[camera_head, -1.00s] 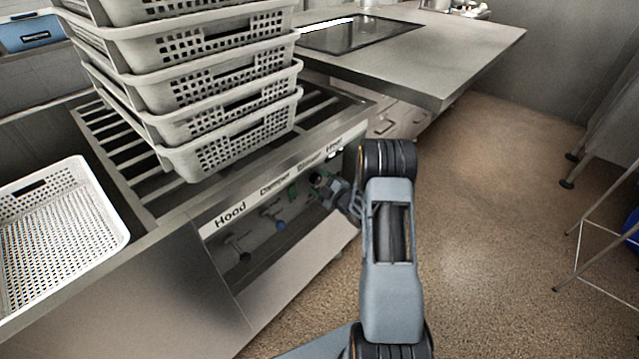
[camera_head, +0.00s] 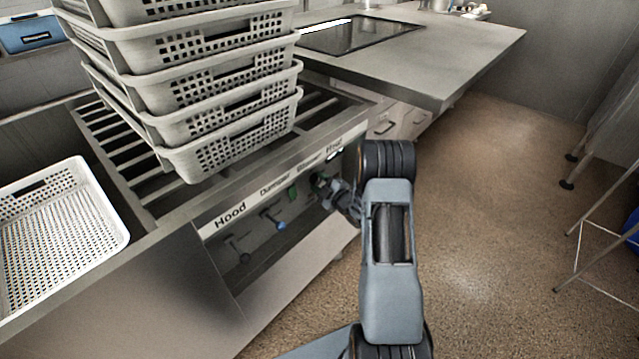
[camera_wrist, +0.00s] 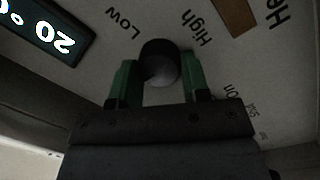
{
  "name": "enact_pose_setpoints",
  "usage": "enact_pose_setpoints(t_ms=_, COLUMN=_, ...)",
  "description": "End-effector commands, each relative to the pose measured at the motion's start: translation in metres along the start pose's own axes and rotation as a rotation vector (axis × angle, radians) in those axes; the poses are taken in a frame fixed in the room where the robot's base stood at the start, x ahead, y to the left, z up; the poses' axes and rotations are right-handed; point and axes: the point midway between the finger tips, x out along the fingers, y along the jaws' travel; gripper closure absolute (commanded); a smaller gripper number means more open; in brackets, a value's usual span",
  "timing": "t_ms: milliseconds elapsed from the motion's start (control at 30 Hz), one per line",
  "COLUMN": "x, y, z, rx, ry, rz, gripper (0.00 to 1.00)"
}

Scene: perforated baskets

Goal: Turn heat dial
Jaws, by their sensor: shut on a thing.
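The heat dial (camera_wrist: 160,62) is a dark round knob in the wrist view, on a pale panel between the printed words "Low" and "High". My gripper (camera_wrist: 158,80) has its green fingers on either side of the dial and is shut on it. A display (camera_wrist: 48,30) at the upper left of the wrist view shows "20" and a degree mark, upside down. In the head view my gripper (camera_head: 322,181) is at the right end of the labelled control panel (camera_head: 262,205), and the dial itself is hidden there.
Knobs labelled Hood (camera_head: 237,248) and Damper (camera_head: 272,219) sit left of my gripper. Stacked perforated baskets (camera_head: 225,120) stand on the slatted counter above, and another white basket (camera_head: 120,232) is at the left.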

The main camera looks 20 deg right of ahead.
Motion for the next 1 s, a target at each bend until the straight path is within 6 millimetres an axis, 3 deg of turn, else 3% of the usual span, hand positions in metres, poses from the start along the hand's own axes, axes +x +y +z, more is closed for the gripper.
enact_pose_setpoints(t_ms=367, x=0.0, y=0.0008, z=-0.0001, rx=0.161, ry=-0.01, rz=-0.014, gripper=0.81)
enact_pose_setpoints(t_ms=1000, x=-0.0001, y=0.0036, z=-0.0005, rx=0.761, ry=-0.047, rz=-0.067, gripper=0.81)
